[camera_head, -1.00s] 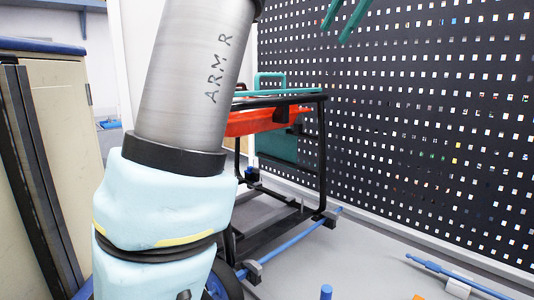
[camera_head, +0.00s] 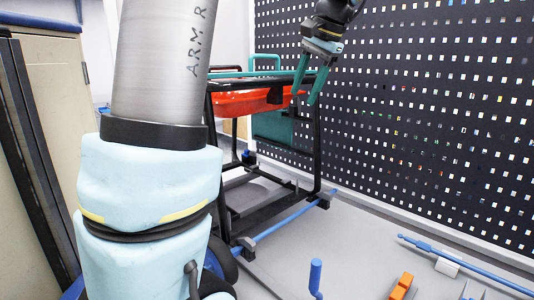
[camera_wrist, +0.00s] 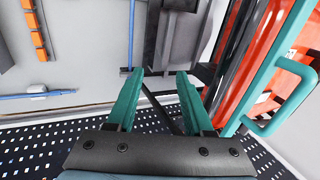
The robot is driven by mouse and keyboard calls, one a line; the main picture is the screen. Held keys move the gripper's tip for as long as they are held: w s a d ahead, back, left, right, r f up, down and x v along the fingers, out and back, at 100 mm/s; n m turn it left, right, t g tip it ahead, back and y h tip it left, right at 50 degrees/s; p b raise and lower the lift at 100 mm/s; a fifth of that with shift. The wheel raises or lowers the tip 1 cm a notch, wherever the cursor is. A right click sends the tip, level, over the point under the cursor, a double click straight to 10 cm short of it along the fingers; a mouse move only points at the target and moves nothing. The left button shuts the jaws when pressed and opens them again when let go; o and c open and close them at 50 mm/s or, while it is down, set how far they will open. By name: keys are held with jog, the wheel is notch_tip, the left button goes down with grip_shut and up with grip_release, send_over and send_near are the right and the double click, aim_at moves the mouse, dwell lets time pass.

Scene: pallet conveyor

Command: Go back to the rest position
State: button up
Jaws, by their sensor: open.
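My gripper (camera_head: 311,86) is in the upper middle of the head view, in front of the dark perforated panel (camera_head: 430,110) and by the right end of the black-framed cart (camera_head: 317,150). Its two green fingers point down, apart, with nothing between them. In the wrist view my gripper (camera_wrist: 158,90) also shows open and empty, with the floor and the cart's dark frame beyond it. No separate object of the task is seen.
The cart holds a red-orange bin (camera_head: 245,103) and has a teal handle (camera_wrist: 285,95). A blue rod (camera_head: 290,221) lies low by the cart. Another blue rod (camera_head: 465,264) and an orange piece (camera_head: 402,286) lie at lower right. A beige cabinet (camera_head: 60,110) stands left.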

jog(key=s+a+f+n+h, duration=0.1)
jog(key=s+a+f, duration=0.3)
jog(key=f, duration=0.5)
jog(key=s+a+f+n+g+h, duration=0.1)
jog(key=s+a+f+n, duration=0.3)
jog(key=f, duration=0.6)
jog(key=s+a+f+n+h+b, duration=0.1)
jog(key=s+a+f+n, duration=0.1)
jog(key=s+a+f, duration=0.3)
notch_tip(320, 180, down, 4)
jog(key=a, duration=0.2)
jog(key=shift+s+a+f+g, duration=0.2)
jog(key=shift+s+a+g, duration=0.2)
